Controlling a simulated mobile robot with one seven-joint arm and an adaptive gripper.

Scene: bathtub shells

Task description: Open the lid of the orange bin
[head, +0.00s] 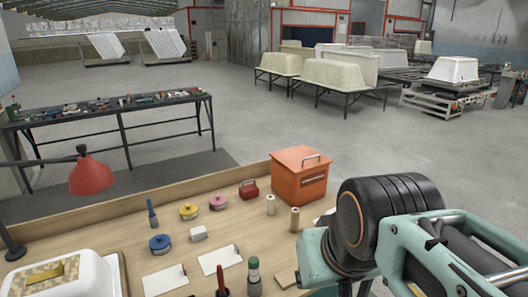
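The orange bin (299,188) stands on the wooden workbench near its far edge, just left of my arm. Its lid (296,155) is down and carries a small metal handle on top. The bin is upright, and its front and left sides show. My arm, with teal links and a large black round joint, fills the lower right of the head view, in front of the bench's right part. My gripper's fingers do not show in this view.
On the workbench (130,227) lie coloured tape rolls (188,211), a small red box (249,189), two spools (295,219), papers (220,259) and a green-capped bottle (254,277). Tools and parts crowd the table behind.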

